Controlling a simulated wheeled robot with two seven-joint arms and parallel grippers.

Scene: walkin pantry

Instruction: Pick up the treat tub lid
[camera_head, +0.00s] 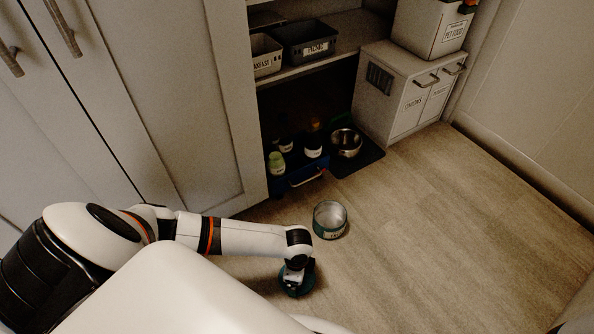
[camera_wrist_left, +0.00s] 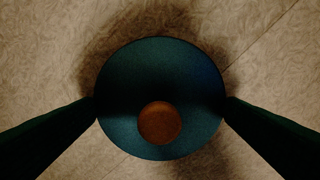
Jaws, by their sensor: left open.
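The treat tub lid is a round teal disc with an orange-brown knob; it fills the middle of the left wrist view (camera_wrist_left: 160,70). In the head view the lid (camera_head: 304,290) is on the wooden floor, partly hidden under my left gripper (camera_head: 295,279). My left gripper is open, with one finger at each side of the lid in the wrist view (camera_wrist_left: 161,106). I cannot tell whether the fingers touch the rim. An open round tub (camera_head: 330,220) with a teal band and a label stands on the floor just beyond the lid. My right gripper is out of view.
A cabinet (camera_head: 400,100) with a pet food bin (camera_head: 432,28) stands behind. Floor to the right is clear.

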